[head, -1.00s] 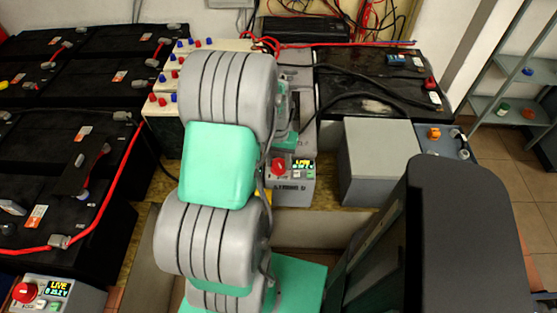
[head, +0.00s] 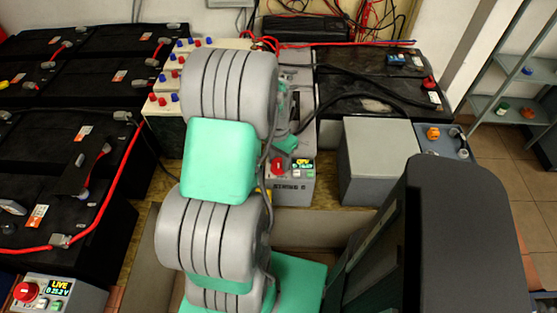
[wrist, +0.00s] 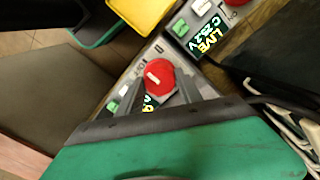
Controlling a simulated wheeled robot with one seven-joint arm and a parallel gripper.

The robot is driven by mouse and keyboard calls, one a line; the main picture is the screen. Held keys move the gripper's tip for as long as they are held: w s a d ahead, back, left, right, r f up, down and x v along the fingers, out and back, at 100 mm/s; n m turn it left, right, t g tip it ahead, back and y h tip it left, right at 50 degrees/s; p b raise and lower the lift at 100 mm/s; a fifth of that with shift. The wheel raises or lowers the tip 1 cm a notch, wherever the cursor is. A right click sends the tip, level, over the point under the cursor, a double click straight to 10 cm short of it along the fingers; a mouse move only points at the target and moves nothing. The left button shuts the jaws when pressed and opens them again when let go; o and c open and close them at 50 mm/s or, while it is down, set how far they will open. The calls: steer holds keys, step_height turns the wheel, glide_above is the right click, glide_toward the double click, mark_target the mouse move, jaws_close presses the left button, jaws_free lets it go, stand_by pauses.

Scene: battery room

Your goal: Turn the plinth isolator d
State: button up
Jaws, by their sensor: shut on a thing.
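The middle grey box (head: 292,190), which I take for plinth isolator d, stands on the wooden shelf just right of my arm in the head view. Its red knob (head: 276,166) and small lit display (head: 303,165) face up; its label is too small to read surely. In the wrist view, my gripper (wrist: 160,92) has one finger on each side of the red knob (wrist: 160,76) and is shut on it. The knob has a pale mark on top. The display there is mostly hidden behind the fingers.
A similar isolator (wrist: 205,35) beside it in the wrist view reads LIVE C. Another isolator (head: 45,292) at lower left reads LIVE B. A plain grey box (head: 378,165) stands right of the middle box. Black batteries and red cables (head: 110,190) lie left.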

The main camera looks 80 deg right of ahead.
mark_target(278, 162)
steer(key=shift+d+r, duration=0.1)
steer(key=o, duration=1.4)
steer(key=shift+c, duration=0.2)
step_height(278, 162, up, 8)
steer(key=shift+w+f, duration=0.1)
steer(key=shift+f, duration=0.05)
